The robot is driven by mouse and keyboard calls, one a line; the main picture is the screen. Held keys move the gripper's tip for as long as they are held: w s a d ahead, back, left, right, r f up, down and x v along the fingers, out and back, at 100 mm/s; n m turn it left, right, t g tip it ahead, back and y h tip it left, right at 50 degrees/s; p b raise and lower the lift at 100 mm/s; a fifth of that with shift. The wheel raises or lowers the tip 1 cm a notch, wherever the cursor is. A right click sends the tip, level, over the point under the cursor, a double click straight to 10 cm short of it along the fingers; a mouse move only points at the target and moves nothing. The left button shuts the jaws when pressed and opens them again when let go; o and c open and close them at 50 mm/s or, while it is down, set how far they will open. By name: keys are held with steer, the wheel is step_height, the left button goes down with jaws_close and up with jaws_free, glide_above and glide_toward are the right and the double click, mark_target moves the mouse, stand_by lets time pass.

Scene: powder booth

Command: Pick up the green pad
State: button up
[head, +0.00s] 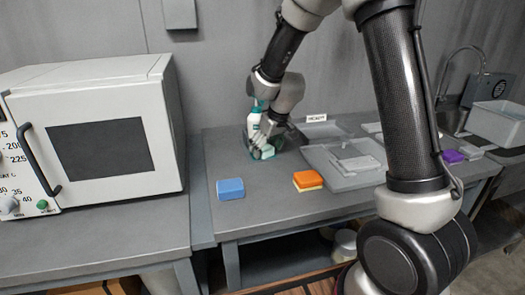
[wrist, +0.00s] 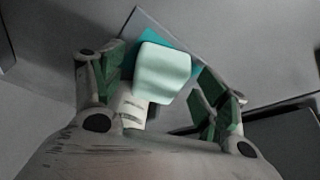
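The green pad (head: 267,152) is a small pale green block on the grey table, partly hidden by my gripper. In the wrist view a pale green block (wrist: 163,72), which looks like the pad, lies between my fingers with a teal surface (wrist: 148,42) behind it. My gripper (head: 260,147) points down at the pad, low over the table. In the wrist view my gripper (wrist: 160,85) has its fingers apart, one each side of the block, with gaps visible. A white and teal bottle (head: 253,122) stands close by, partly hidden by my gripper.
A blue block (head: 230,189) and an orange and yellow sponge (head: 308,180) lie nearer the front edge. A grey tray (head: 322,170) lies to the right, with a small sign (head: 316,118) behind. A white oven (head: 100,135) stands left. A sink (head: 452,119) and grey bin (head: 497,121) are right.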

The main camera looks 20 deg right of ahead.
mark_target(267, 149)
steer(key=c, duration=0.9)
steer(key=shift+r, duration=0.1)
steer(key=shift+c, duration=0.2)
step_height(267, 149, up, 12)
steer(key=s, duration=2)
steer(key=shift+f, duration=0.35)
